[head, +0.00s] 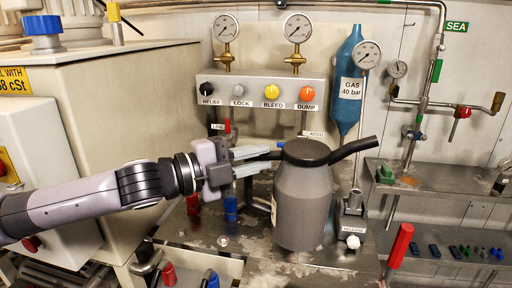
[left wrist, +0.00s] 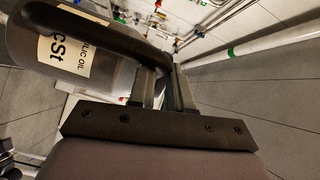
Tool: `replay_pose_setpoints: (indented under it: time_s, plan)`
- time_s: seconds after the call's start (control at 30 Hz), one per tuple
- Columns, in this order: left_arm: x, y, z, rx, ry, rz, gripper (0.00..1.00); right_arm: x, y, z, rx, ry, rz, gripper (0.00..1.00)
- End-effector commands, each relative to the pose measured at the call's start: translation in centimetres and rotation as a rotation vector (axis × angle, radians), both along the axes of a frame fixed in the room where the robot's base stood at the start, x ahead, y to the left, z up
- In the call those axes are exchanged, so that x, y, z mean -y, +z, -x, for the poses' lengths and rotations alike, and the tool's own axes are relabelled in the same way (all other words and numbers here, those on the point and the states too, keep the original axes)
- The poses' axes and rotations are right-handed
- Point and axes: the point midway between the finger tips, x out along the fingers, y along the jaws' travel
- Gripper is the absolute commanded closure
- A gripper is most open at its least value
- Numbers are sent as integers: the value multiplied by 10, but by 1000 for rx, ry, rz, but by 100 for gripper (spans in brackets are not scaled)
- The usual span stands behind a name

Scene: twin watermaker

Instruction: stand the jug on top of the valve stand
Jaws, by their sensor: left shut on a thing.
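The jug (head: 303,208) is grey with a black lid and a black spout pointing right. It is upright in front of the valve panel, over the steel top (head: 262,255) that I take for the valve stand. I cannot tell whether its base touches that top. My left gripper (head: 262,160) comes in from the left and is shut on the jug's black handle. The left wrist view shows the handle (left wrist: 105,30) at the fingers and the jug's oil label (left wrist: 68,48). The jug hides part of the top behind it. My right gripper is not in view.
A panel (head: 262,89) with knobs and gauges stands behind the jug. A small release valve (head: 352,215) and a red-handled lever (head: 400,245) are close on the right. A blue gas bottle (head: 349,85) is behind. A steel shelf (head: 440,180) is at right.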

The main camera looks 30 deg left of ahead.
Motion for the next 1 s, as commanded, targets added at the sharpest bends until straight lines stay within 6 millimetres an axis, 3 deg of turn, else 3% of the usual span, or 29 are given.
replay_pose_setpoints:
  time_s: [0.2, 0.4, 0.67, 1.0]
  plan:
    - [1, -40, 1, 9, -4, 6, 100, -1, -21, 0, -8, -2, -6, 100]
    - [1, -67, 1, 11, -5, 8, 100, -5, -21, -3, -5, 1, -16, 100]
    - [1, -80, 0, 13, -5, 7, 100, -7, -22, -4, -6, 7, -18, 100]
    - [1, -115, 0, 12, -5, 7, 100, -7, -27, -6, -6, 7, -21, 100]
